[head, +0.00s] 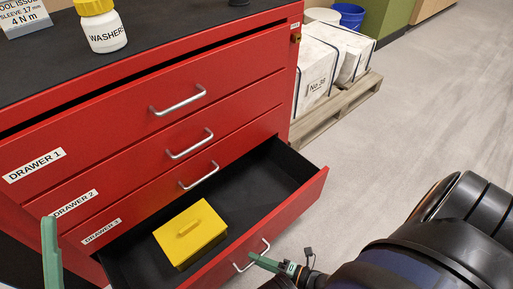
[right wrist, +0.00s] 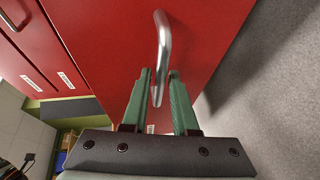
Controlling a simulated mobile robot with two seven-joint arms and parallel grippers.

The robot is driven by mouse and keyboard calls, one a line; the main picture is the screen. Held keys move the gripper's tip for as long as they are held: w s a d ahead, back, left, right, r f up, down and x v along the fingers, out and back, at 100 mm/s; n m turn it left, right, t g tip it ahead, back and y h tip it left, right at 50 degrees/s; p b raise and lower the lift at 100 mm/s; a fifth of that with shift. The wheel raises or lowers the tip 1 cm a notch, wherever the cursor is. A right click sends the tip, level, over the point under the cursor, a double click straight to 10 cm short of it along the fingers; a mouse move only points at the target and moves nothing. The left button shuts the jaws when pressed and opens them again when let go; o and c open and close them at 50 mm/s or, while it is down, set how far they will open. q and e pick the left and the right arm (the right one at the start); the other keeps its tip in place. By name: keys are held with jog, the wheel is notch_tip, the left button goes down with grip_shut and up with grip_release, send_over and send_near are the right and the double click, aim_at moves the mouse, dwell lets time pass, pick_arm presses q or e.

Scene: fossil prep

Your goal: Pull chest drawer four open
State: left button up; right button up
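The red chest's lowest drawer in view (head: 262,232), below drawer 3, stands well out from the chest, its black inside showing. Its own label is not in view. Its silver handle (head: 251,256) is on the front face. My right gripper (head: 262,263) is at this handle. In the right wrist view, the fingers of my right gripper (right wrist: 160,78) stand on both sides of the silver handle (right wrist: 161,45), with narrow gaps, so it looks open around the bar. One green finger of my left gripper (head: 52,255) shows at the lower left; its other finger is hidden.
A yellow box (head: 190,232) lies in the open drawer. Drawers 1 (head: 150,125), 2 (head: 160,160) and 3 (head: 150,200) are shut. A washers jar (head: 102,28) stands on top. White blocks on a pallet (head: 345,112) stand to the right.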

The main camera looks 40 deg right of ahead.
jog(key=p+v, duration=0.1)
jog(key=v, duration=1.1)
jog(key=shift+d, duration=0.15)
